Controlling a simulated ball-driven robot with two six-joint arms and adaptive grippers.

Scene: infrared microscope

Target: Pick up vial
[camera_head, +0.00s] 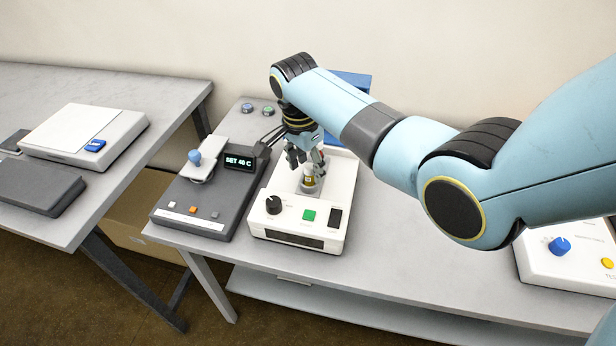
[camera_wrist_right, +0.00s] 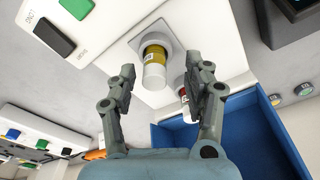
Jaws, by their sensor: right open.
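The vial (camera_wrist_right: 154,66) has a yellow band and a white end. It stands in a grey holder on the white device (camera_head: 262,222); in the head view the vial (camera_head: 309,181) shows small below my right gripper. My right gripper (camera_head: 306,158) is open, and in the right wrist view its fingertips (camera_wrist_right: 160,80) lie on either side of the vial's end, with gaps visible. A second small vial-like object (camera_wrist_right: 184,104) is partly hidden behind one finger. My left gripper is not in view.
The white device carries a black knob (camera_head: 273,205) and a green button (camera_head: 309,215). A grey heater unit (camera_head: 207,195) with a display stands close on its left. A blue bin (camera_wrist_right: 225,130) lies beyond the device. Another white device (camera_head: 565,262) stands at right.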

